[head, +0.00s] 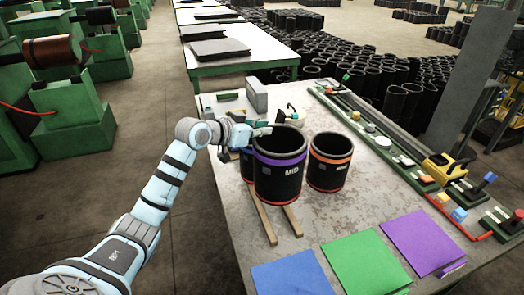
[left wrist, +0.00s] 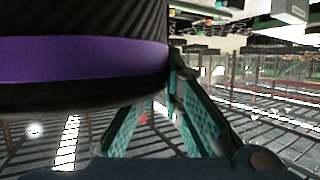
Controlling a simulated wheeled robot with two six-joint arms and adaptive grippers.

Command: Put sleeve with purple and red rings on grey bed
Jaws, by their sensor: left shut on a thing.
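A black sleeve marked MID (head: 278,178) has a purple ring near its top and a thin reddish band low down. My left gripper (head: 262,131) is shut on its rim at the upper left. The sleeve is upright; I cannot tell whether its base touches the table. In the left wrist view, the sleeve's purple ring (left wrist: 80,60) fills the upper left beside my teal fingers. I cannot clearly single out a grey bed; the worktable (head: 225,190) has a grey top. My right gripper is not in view.
An orange-ringed black sleeve (head: 330,170) stands close at the right. Another sleeve (head: 246,165) is mostly hidden behind the held one. Two wooden strips (head: 264,224) lie in front. Blue (head: 292,275), green (head: 365,262) and purple (head: 425,240) mats lie at the near edge.

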